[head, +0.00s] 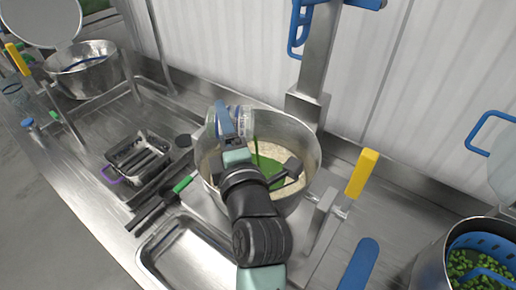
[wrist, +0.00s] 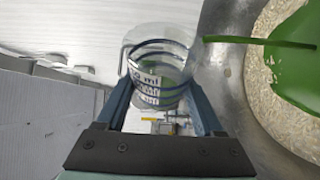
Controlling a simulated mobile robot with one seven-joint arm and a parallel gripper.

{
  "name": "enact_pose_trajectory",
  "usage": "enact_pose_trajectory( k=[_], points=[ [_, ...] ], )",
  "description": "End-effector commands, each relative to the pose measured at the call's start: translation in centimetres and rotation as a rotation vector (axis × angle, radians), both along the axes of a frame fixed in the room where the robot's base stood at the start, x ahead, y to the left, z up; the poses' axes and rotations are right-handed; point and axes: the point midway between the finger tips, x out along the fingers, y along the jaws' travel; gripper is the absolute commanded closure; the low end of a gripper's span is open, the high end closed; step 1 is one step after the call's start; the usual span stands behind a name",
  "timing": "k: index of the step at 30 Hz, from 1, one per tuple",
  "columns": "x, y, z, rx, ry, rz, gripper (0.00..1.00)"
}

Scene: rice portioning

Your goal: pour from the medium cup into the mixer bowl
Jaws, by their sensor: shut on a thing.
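The medium cup (wrist: 158,58) is clear, with blue bands and printed ml marks. My gripper (wrist: 160,98) is shut around it, one finger on each side, in the wrist view. In the head view the cup (head: 243,118) is at the far left part of the mixer bowl (head: 309,150), near its rim, partly hidden by my gripper (head: 228,128). I see no rice in the cup, but its inside is not clear. The steel bowl holds pale rice and a green paddle (head: 268,170); its rim (wrist: 212,60) is right of the cup in the wrist view.
A yellow-handled lever (head: 362,173) stands right of the bowl. An empty steel tray (head: 190,255) lies at front left. A pot with a blue strainer (head: 485,243) of green pieces is at lower right. Another steel bowl (head: 85,78) is at far left.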

Motion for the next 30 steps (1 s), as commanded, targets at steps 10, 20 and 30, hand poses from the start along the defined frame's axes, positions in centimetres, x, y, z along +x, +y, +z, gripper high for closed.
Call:
enact_pose_trajectory(
  k=[10,20,30],
  points=[
    [0.0,-0.1,0.1,0.038,-0.005,0.0,0.98],
    [0.0,0.1,1.0,-0.006,0.003,0.002,0.98],
    [0.1,1.2,0.3,-0.219,0.022,0.004,0.98]
  ],
)
